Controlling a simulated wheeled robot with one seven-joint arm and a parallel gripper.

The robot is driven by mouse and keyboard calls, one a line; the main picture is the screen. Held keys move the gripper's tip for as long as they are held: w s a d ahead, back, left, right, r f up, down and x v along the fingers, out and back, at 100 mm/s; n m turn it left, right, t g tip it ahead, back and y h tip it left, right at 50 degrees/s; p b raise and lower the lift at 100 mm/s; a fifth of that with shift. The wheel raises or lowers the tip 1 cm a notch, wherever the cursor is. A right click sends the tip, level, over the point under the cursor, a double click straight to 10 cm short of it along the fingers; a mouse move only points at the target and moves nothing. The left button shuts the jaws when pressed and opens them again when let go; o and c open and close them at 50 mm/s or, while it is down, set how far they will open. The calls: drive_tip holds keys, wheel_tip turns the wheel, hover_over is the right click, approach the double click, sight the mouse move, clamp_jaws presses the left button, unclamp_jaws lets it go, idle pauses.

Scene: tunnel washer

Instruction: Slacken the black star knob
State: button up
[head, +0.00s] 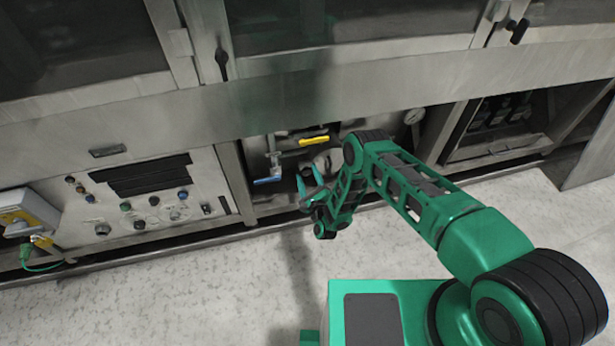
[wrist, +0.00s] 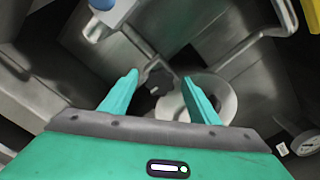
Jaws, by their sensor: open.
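The black star knob (wrist: 158,78) shows in the wrist view, between and a little beyond the two green fingers of my gripper (wrist: 160,86). The fingers are apart, and I see nothing held between them. A round, pale, dish-like part (wrist: 222,97) lies beside the knob, partly hidden by the right finger. In the head view my gripper (head: 309,186) reaches into the low recess of the machine. I cannot make out the knob there. Whether a finger touches the knob I cannot tell.
A yellow lever (head: 313,140) and a blue lever (head: 268,180) sit close around my gripper. A gauge (head: 414,116) is to the right. A control panel (head: 150,200) with several knobs stands to the left. The floor (head: 200,290) in front is clear.

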drive_tip(key=shift+w, duration=0.1)
drive_tip(key=c, duration=1)
drive_tip(key=shift+c, duration=0.2)
